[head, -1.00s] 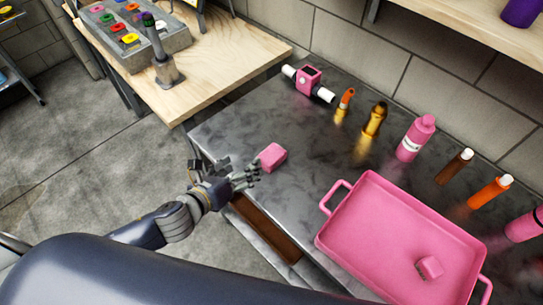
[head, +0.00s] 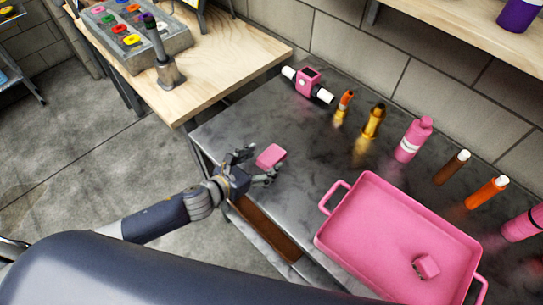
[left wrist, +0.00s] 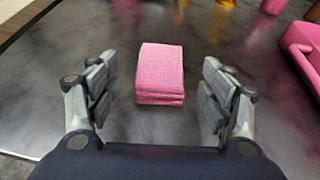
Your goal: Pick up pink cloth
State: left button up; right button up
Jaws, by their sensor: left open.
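The pink cloth (head: 271,156) is a small folded stack lying on the dark metal table, near its left front edge. In the left wrist view the pink cloth (left wrist: 160,74) lies ahead of the gripper, centred between the fingers. My left gripper (head: 258,164) is open beside the cloth in the head view. In the left wrist view the open fingers of my left gripper (left wrist: 160,92) stand on either side, with clear gaps to the cloth. My right gripper is not in view.
A pink tray (head: 398,240) with a small pink object (head: 427,266) in it stands right of the cloth. Several bottles, including a pink one (head: 413,139), line the back. A pink device (head: 308,83) sits behind. The table (head: 236,128) is bare around the cloth.

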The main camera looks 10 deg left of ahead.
aim_at(270, 157)
pick_arm(q)
jog(key=shift+x, duration=1.75)
jog(key=shift+s, duration=0.1)
jog(key=c, duration=1.1)
jog(key=shift+o, duration=0.2)
jog(key=shift+r, duration=0.1)
